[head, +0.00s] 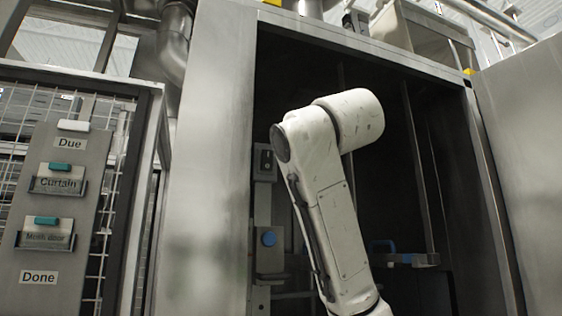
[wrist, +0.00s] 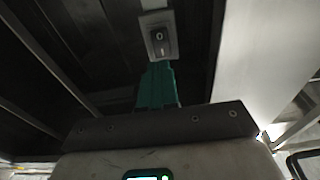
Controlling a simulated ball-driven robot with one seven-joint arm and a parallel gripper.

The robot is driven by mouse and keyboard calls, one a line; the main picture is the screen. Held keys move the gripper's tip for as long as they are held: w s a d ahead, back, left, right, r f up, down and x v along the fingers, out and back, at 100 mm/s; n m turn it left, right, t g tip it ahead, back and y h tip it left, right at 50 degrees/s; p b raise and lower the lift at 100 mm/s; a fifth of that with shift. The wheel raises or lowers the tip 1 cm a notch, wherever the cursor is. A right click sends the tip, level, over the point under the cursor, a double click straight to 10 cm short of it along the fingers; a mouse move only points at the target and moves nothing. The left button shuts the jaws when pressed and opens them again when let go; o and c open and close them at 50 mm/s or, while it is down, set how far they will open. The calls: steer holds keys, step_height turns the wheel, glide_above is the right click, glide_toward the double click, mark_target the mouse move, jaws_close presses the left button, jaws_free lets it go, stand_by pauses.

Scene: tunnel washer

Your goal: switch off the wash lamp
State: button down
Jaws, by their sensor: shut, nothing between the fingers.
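A dark rocker switch on a grey plate (wrist: 157,38) shows at the top middle of the wrist view, with a round mark above and a line mark below. Which side is pressed in is too small to tell. In the head view a dark switch on a grey box (head: 264,160) sits inside the cabinet opening, left of my arm. My gripper (wrist: 157,66) has teal fingers, shut and empty, with tips just below the switch plate in the wrist view. Whether they touch it cannot be told. My gripper is hidden behind my arm in the head view. No lit lamp is identifiable.
The steel cabinet frame (head: 212,160) borders the dark opening. A blue round knob (head: 269,238) sits below the switch, and a blue-handled part (head: 383,246) right of my arm. A grey board (head: 58,205) with Due, Curtain and Done labels hangs at the left.

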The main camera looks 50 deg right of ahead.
steer(key=shift+b+v, duration=0.4)
steer(key=shift+v, duration=1.75)
